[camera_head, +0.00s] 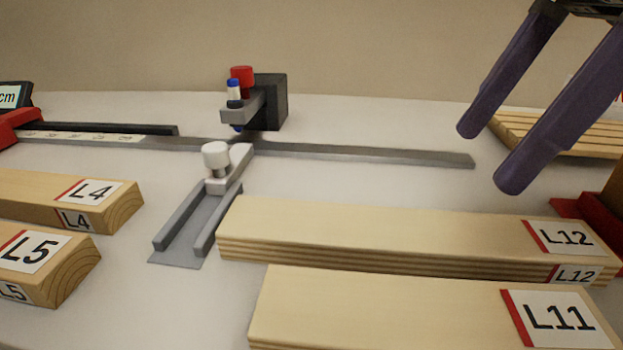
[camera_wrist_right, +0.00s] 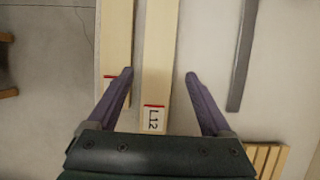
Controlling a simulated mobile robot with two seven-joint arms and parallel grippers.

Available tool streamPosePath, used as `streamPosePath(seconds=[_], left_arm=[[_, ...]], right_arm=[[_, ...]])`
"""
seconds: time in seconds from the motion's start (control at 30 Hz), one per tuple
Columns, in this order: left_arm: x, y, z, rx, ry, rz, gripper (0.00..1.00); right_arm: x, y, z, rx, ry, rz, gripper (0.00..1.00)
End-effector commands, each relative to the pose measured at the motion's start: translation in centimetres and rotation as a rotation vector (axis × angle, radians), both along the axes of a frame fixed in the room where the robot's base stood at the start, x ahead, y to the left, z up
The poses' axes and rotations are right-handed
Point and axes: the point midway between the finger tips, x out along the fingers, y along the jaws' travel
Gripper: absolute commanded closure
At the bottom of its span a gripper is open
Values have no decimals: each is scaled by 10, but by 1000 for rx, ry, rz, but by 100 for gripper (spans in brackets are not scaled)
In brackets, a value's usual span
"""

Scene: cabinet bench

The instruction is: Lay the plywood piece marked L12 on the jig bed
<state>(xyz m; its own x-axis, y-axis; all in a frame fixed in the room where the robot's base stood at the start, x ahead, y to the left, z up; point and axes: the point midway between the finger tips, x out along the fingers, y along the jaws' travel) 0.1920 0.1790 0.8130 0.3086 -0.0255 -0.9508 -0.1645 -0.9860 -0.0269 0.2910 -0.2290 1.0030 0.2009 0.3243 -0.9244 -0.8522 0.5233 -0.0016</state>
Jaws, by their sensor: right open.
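The plywood piece L12 (camera_head: 380,228) lies flat on the bench, its label at the right end. In the right wrist view L12 (camera_wrist_right: 157,55) runs between the two fingers, its label near the palm. My right gripper (camera_head: 488,158) is open and empty, with purple fingers above and behind L12 at the right; it also shows in the right wrist view (camera_wrist_right: 159,75). A grey channel-shaped fixture (camera_head: 205,225) with a white knob stands left of L12; I cannot tell if this is the jig bed. My left gripper is out of view.
Plywood L11 (camera_head: 400,308) lies alongside L12 at the front. Blocks L4 (camera_head: 60,192) and L5 (camera_head: 50,260) lie at left. A slatted wooden piece (camera_head: 560,135) is at back right.

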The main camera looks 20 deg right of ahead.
Motion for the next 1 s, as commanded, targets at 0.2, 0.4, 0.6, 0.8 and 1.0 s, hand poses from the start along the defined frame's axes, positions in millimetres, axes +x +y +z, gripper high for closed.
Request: streamPosePath(seconds=[0.2, 0.4, 0.6, 0.8, 1.0], left_arm=[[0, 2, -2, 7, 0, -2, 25], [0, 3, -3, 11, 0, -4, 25], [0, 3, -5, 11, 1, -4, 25], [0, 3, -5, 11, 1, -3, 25], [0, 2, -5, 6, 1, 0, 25]], right_arm=[[6, 12, -29, 4, 2, 2, 16], [12, 19, -47, 4, 3, 2, 16], [20, 29, -75, 3, 1, 2, 16], [22, 30, -82, 0, 0, 1, 16], [22, 30, -81, 0, 0, 1, 26]])
